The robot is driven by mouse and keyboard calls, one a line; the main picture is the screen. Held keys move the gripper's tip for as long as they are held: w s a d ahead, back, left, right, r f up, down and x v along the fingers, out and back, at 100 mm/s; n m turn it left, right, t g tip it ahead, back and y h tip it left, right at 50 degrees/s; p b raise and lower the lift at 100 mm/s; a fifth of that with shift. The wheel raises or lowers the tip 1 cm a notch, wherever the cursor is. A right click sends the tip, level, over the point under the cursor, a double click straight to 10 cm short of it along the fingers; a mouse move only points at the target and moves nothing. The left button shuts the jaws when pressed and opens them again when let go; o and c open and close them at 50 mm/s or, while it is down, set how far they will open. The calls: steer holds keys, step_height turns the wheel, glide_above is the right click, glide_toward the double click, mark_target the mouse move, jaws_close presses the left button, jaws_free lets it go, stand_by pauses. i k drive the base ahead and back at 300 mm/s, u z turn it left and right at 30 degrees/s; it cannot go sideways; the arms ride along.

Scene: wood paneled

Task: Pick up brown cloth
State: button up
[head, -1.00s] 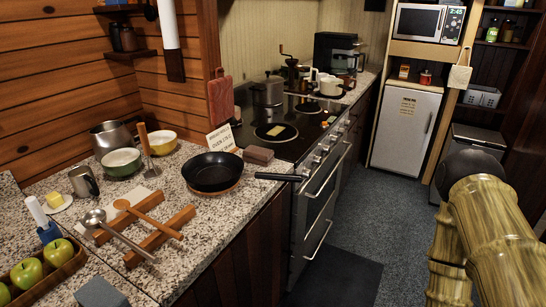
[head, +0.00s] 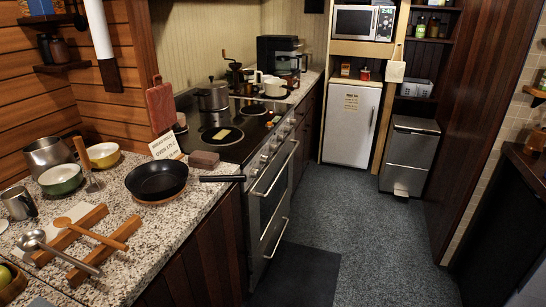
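A small brown folded block (head: 204,160), which looks like the brown cloth, lies on the speckled granite counter (head: 218,205) close to the stove's near edge. It sits just behind the handle of a black frying pan (head: 157,180) and right of a small printed sign (head: 165,146). Its top and front side show clearly. My gripper is not in view, so I cannot see its state.
The counter's left part holds bowls, a mug, a ladle and a spoon on a wooden rest (head: 78,243). The stove (head: 232,135) carries a metal pot (head: 212,95). The grey floor (head: 350,220) is open, with a dark mat (head: 296,275) before the oven.

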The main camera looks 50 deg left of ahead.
mark_target(200, 159)
steer(key=z, duration=0.25)
steer(key=i, duration=1.55)
steer(key=u, duration=3.65)
